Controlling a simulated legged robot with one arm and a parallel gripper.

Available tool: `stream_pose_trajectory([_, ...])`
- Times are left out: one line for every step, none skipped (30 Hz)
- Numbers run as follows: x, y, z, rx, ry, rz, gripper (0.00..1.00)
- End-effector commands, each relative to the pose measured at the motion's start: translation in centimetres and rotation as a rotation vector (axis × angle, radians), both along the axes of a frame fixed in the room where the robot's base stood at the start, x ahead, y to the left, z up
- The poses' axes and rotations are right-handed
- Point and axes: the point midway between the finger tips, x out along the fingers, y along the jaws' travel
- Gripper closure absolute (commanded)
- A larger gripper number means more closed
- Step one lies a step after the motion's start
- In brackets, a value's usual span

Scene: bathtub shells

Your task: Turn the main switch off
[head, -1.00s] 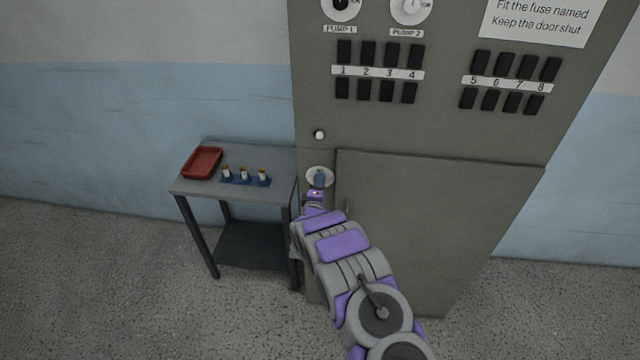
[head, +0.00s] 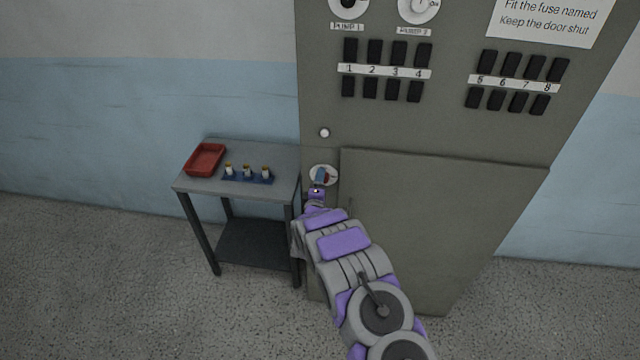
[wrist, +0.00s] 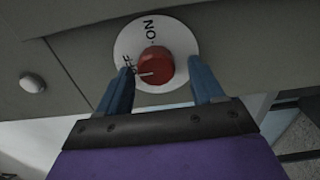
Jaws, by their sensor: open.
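The main switch is a red round knob (wrist: 156,66) on a white dial plate (wrist: 182,40) marked ON and OFF. In the wrist view ON is at the top, OFF is at the left partly behind a finger, and the knob's white pointer line points left at OFF. My gripper (wrist: 160,70) is open, with one blue finger on each side of the knob and a visible gap to it on the right. In the head view my gripper (head: 320,180) is in front of the dial plate (head: 332,170) and mostly hides the knob.
The grey cabinet (head: 430,230) has a closed lower door, a small white button (head: 324,132) above the switch, and fuse rows and pump dials higher up. A side table (head: 225,184) at the left holds a red tray (head: 205,158) and several fuses in a blue holder (head: 247,178).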

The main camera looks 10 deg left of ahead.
Motion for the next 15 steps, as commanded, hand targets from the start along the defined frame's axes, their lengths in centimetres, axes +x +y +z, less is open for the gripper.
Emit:
stream_pose_trajectory([0.0, -0.2, 0.0, 0.001, 0.0, -0.002, 0.33])
stream_pose_trajectory([0.0, -0.2, 0.1, 0.001, 0.0, -0.002, 0.33])
stream_pose_trajectory([0.0, -0.3, 0.1, 0.002, 0.0, -0.002, 0.33])
stream_pose_trajectory([0.0, -0.3, 0.1, 0.002, 0.0, -0.002, 0.33])
stream_pose_trajectory([-0.1, -0.3, 0.1, 0.002, -0.001, -0.002, 0.33])
stream_pose_trajectory([-0.3, -0.3, 0.1, 0.002, -0.001, -0.002, 0.33])
stream_pose_trajectory([-0.5, -0.2, 0.1, 0.001, -0.001, -0.002, 0.33])
stream_pose_trajectory([-0.7, -0.2, 0.2, 0.001, -0.002, -0.002, 0.33])
stream_pose_trajectory([-1.1, 0.0, 0.2, 0.001, -0.002, -0.001, 0.33])
stream_pose_trajectory([-1.4, 0.0, 0.2, 0.002, -0.002, -0.001, 0.33])
stream_pose_trajectory([-1.7, 0.1, 0.2, 0.001, -0.001, 0.0, 0.33])
stream_pose_trajectory([-2.3, 0.1, 0.1, 0.0, 0.001, 0.0, 0.33])
stream_pose_trajectory([-2.8, 0.1, 0.1, -0.002, 0.003, 0.0, 0.33])
stream_pose_trajectory([-3.2, 0.2, 0.1, -0.003, 0.002, 0.0, 0.33])
stream_pose_trajectory([-3.9, 0.3, 0.1, -0.002, 0.0, 0.0, 0.33])
